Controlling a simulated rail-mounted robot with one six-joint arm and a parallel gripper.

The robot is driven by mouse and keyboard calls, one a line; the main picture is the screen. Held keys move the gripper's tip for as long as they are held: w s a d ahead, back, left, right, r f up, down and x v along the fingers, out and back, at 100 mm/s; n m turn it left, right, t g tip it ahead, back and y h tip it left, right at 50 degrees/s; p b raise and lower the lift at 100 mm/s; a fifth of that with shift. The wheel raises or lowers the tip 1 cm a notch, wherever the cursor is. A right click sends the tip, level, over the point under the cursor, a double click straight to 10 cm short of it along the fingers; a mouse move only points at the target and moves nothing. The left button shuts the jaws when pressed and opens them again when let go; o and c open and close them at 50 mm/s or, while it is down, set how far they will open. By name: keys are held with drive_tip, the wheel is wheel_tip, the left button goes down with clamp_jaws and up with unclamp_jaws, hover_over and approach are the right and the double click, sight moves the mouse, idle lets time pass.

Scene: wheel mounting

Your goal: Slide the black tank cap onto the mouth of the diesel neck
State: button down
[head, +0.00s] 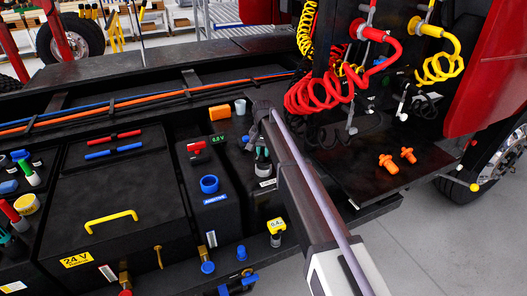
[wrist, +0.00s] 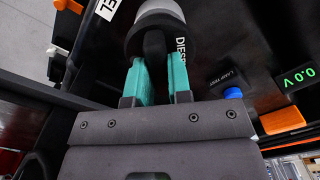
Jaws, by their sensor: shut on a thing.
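My gripper (wrist: 160,80) has teal fingers, and they are closed on the black tank cap (wrist: 135,38), which carries white lettering. The pale grey diesel neck (wrist: 158,6) shows just beyond the cap, in line with it. I cannot tell how far the cap is over the neck's mouth. In the head view my gripper (head: 262,155) is at the black diesel tank, right of the tank with the blue cap. The grey neck (head: 265,170) shows under the fingers there. The arm hides much of this spot, and the cap is hard to make out.
A tank with a blue cap (head: 209,185) stands just left. A blue button (wrist: 233,92), an orange block (wrist: 282,120) and a green display (wrist: 298,76) are near the fingers. Red coiled hoses (head: 325,95) hang behind. Orange fittings (head: 388,163) lie on a dark plate at right.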

drive_tip(key=shift+f, duration=0.1)
drive_tip(key=shift+f+b, duration=1.3)
drive_tip(key=shift+b, duration=0.1)
drive_tip(key=c, duration=1)
unclamp_jaws()
drive_tip(key=shift+o, duration=0.2)
drive_tip(key=shift+r, duration=0.1)
wheel_tip(320, 180, up, 11)
drive_tip(key=p, duration=1.1)
